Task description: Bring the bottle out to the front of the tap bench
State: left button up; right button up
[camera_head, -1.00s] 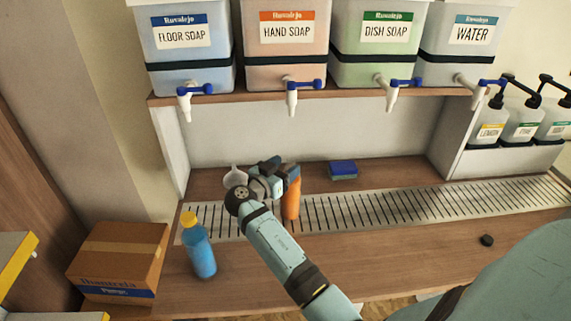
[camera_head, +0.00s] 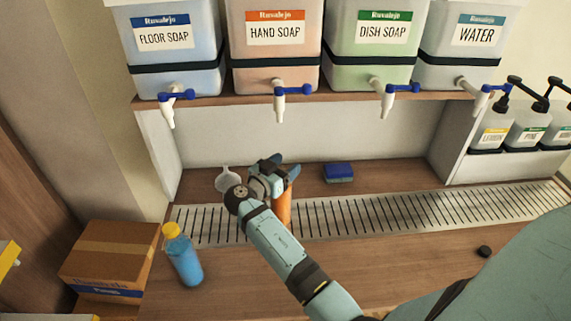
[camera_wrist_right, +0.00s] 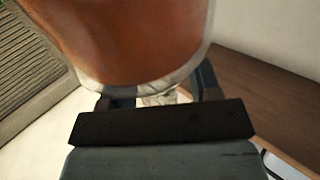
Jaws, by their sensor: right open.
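An orange bottle (camera_head: 284,209) stands on the slotted drip grate, below the hand soap tap. My right gripper (camera_head: 279,172) is at its upper part and hides its top in the head view. In the right wrist view the bottle's orange body (camera_wrist_right: 135,40) looms large, between and beyond the open fingers (camera_wrist_right: 160,92). I cannot tell whether the fingers touch it. Another bottle, blue with a yellow cap (camera_head: 184,258), stands upright on the wooden bench top (camera_head: 350,265) at the front left. My left gripper is not in view.
A white funnel-like item (camera_head: 227,180) sits left of my gripper. A blue sponge (camera_head: 338,172) lies behind the grate (camera_head: 400,215). Taps hang from the drums above. A cardboard box (camera_head: 110,255) stands left, a small black disc (camera_head: 484,251) right. The bench's front middle is clear.

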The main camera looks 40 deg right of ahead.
jog(key=shift+c, duration=0.2)
jog(key=c, duration=0.7)
grip_shut()
jog(key=shift+o, duration=0.5)
grip_release()
grip_shut()
jog(key=shift+w, duration=0.1)
